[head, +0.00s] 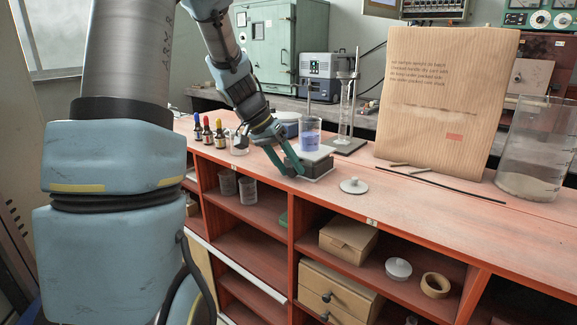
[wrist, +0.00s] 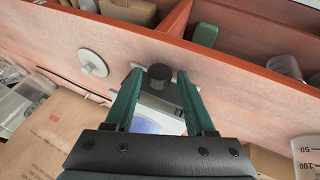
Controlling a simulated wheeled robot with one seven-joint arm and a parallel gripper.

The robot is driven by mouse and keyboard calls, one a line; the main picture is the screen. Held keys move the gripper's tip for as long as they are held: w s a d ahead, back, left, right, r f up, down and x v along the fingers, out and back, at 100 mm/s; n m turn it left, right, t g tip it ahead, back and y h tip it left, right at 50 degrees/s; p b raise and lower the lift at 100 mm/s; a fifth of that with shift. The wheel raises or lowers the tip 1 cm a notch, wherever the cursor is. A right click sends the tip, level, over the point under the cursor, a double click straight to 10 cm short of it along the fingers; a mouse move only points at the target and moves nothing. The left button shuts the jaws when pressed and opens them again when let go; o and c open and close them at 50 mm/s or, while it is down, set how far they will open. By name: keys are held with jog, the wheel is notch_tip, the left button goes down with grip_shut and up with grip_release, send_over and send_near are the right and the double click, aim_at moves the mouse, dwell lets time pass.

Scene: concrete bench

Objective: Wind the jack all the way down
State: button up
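The jack (head: 318,157) stands on the bench top with a pale top plate, and a glass beaker of blue-violet liquid (head: 309,138) sits on it. My gripper (head: 285,172) is at the jack's front left side. In the wrist view, the jack's dark round knob (wrist: 160,76) lies between the tips of my gripper's two green fingers (wrist: 159,80). A gap shows on each side of the knob, so my gripper is open around it, not shut on it. My gripper partly hides the jack in the head view. The liquid (wrist: 157,122) also shows beyond the knob in the wrist view.
A stand with a glass cylinder (head: 345,108) is just behind the jack. Dropper bottles (head: 207,132) stand to the left. A white lid (head: 354,186) lies to the right, near the bench's front edge. A cardboard sheet (head: 440,100) and large glass vessel (head: 535,150) stand farther right.

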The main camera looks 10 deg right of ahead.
jog(key=shift+o, duration=0.8)
jog(key=v, duration=1)
jog(key=shift+a+r+b, duration=0.2)
jog(key=shift+r+b, duration=0.15)
jog(key=shift+b, duration=0.05)
